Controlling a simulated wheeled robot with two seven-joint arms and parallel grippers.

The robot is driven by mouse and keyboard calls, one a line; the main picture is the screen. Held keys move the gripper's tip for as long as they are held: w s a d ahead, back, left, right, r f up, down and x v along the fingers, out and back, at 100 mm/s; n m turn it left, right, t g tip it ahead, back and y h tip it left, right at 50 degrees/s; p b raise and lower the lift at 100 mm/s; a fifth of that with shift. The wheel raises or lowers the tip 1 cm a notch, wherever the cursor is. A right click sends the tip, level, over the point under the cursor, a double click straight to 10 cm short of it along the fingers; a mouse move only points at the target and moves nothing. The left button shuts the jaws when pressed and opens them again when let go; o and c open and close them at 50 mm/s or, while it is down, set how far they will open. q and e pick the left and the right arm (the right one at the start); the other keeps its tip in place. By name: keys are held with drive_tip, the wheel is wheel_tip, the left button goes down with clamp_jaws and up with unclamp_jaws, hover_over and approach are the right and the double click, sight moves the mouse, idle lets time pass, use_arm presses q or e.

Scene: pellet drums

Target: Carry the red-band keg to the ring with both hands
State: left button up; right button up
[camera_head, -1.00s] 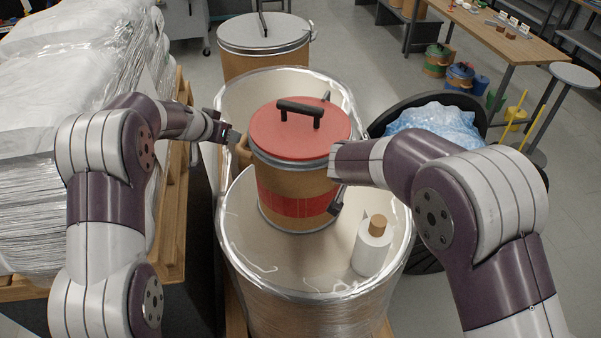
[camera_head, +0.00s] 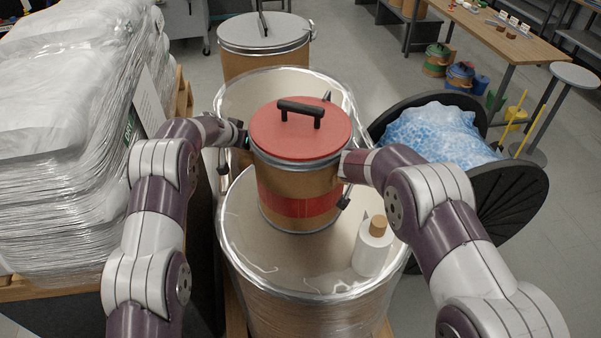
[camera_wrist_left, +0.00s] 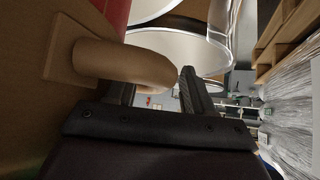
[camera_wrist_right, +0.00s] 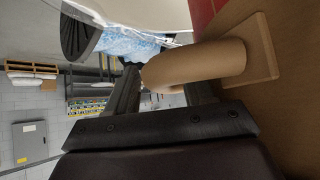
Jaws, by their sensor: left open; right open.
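The red-band keg (camera_head: 292,180) is a tan drum with a red lid, a black top handle and a red band. It stands upright on the pale top of a clear-wrapped drum (camera_head: 262,262). My left gripper (camera_head: 235,152) is at its left side, open, with a tan side handle (camera_wrist_left: 122,66) at its fingers in the left wrist view. My right gripper (camera_head: 343,182) is open at the right side. The other side handle (camera_wrist_right: 200,65) reaches across the space between its fingers in the right wrist view. I cannot make out a ring.
A white bottle with a tan cap (camera_head: 372,250) stands close to the keg's right. Another wrapped drum is behind, then a lidded drum (camera_head: 263,35). A black bin with a blue bag (camera_head: 435,133) is at right; a wrapped pallet stack (camera_head: 60,150) is at left.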

use_arm(q)
clamp_jaws()
use_arm(e)
clamp_jaws()
idle(1.1)
